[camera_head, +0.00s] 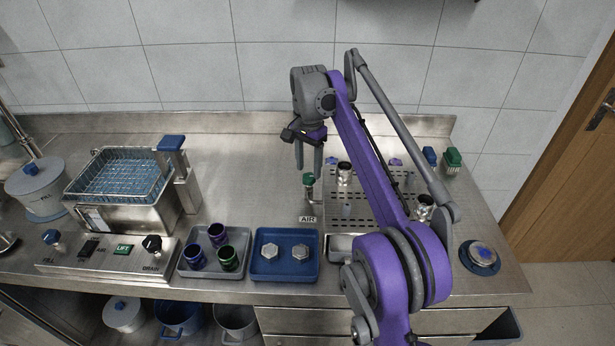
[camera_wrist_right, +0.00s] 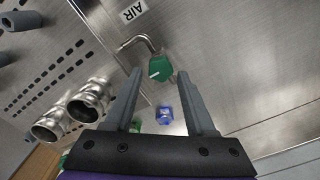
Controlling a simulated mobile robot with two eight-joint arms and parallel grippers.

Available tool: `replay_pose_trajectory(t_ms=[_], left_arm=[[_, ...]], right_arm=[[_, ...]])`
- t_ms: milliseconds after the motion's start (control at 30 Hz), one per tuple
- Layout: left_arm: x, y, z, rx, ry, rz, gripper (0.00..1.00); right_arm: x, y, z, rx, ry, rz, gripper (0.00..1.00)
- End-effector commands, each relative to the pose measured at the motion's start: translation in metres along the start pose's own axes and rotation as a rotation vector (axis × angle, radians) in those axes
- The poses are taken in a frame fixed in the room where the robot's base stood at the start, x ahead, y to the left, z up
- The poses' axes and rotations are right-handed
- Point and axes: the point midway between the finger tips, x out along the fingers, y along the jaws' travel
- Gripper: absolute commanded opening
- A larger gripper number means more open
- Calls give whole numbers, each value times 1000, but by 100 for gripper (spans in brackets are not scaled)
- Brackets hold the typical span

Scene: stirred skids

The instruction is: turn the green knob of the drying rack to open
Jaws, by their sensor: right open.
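The green knob (camera_head: 308,179) sits on a bent metal pipe at the left edge of the drying rack (camera_head: 372,218), by the AIR label (camera_head: 308,219). My right gripper (camera_head: 308,158) is open and points down just above and behind the knob. In the right wrist view the green knob (camera_wrist_right: 160,68) lies ahead of the two fingertips (camera_wrist_right: 166,75), about between them, with a white mark on its face. I cannot tell whether a finger touches it. The rack is partly hidden by my right arm. My left gripper is not in view.
Metal fittings (camera_head: 344,172) stand on the rack to the knob's right. A blue tray (camera_head: 256,267) with two hex pieces and a grey tray (camera_head: 189,272) with cups lie in front. A wire basket (camera_head: 118,176) stands left. Bare counter lies left of the knob.

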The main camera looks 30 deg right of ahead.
Motion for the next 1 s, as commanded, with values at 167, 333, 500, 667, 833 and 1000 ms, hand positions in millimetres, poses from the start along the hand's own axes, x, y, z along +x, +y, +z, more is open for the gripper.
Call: replay_pose_trajectory(t_ms=[167, 333, 500, 667, 833, 1000], left_arm=[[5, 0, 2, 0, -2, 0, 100], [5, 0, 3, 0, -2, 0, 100], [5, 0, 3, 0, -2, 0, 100], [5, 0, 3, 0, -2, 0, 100], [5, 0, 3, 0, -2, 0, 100], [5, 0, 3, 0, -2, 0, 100]], right_arm=[[22, 0, 0, 0, 0, 0, 56], [28, 0, 0, -1, 0, 0, 56], [28, 0, 0, -1, 0, 0, 56], [28, 0, 0, -1, 0, 0, 36], [28, 0, 0, -1, 0, 0, 5], [28, 0, 0, -1, 0, 0, 0]])
